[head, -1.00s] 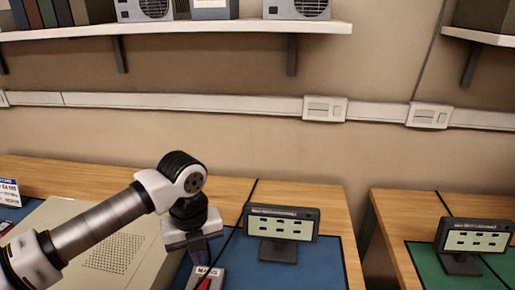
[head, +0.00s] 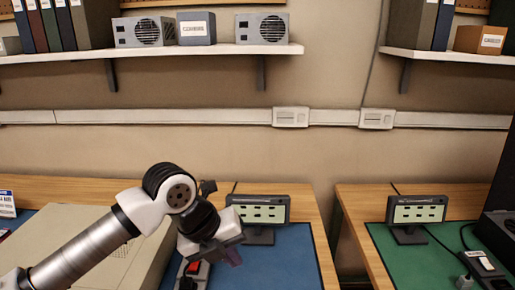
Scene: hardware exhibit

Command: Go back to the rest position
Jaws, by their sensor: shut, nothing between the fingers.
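My gripper (head: 229,257) is at the end of my white and grey arm, in the lower middle of the head view. It hangs tilted over the blue mat (head: 295,262), with no object seen in it. A power strip with a red switch (head: 194,267) lies just left of and below the gripper. Part of the strip is hidden by my arm. A small dark display (head: 262,209) stands just behind and to the right of the gripper, partly covered by it.
A large beige case (head: 60,245) lies left, behind my arm. A second table at right carries a green mat (head: 385,245), another display (head: 417,209), a power strip (head: 482,262) and a black box (head: 500,245). A gap separates the tables. Shelves (head: 200,51) hang above.

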